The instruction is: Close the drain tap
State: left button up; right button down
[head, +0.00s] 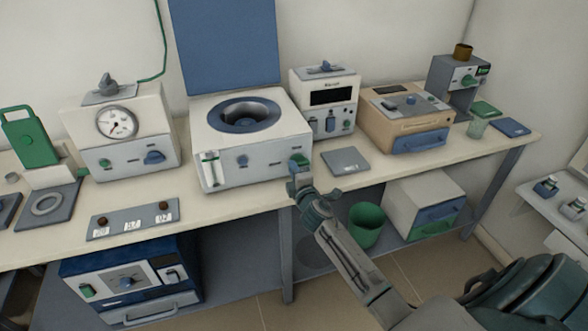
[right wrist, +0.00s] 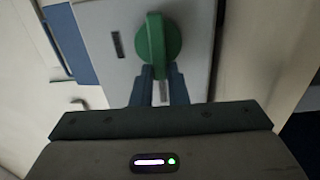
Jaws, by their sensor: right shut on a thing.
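The drain tap (head: 299,160) is a round green knob low on the right of the front of a white bath-like unit (head: 262,158). In the right wrist view the green tap (right wrist: 156,38) stands upright on a light panel, its lower end between my fingers. My right gripper (head: 298,176) reaches up to it from below and is shut on it. The right wrist view shows the same gripper (right wrist: 160,76), its blue-grey fingers close together at the knob's lower end. The fingers hide part of the tap. My left gripper is not in view.
The unit has a round opening and a raised blue lid (head: 226,45). A grey pad (head: 345,161) lies to its right on the bench. A green bin (head: 366,224) stands below. A gauge unit (head: 120,135) is at left, a beige drawer unit (head: 405,118) at right.

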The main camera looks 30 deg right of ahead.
jog(key=shift+f, duration=0.1)
dwell(0.4)
jog(key=c, duration=1.4)
grip_release()
jog(key=shift+c, duration=0.2)
jog(key=b+v, duration=0.1)
jog(key=v, duration=1)
jog(key=shift+b, duration=0.4)
jog(key=shift+w, duration=0.1)
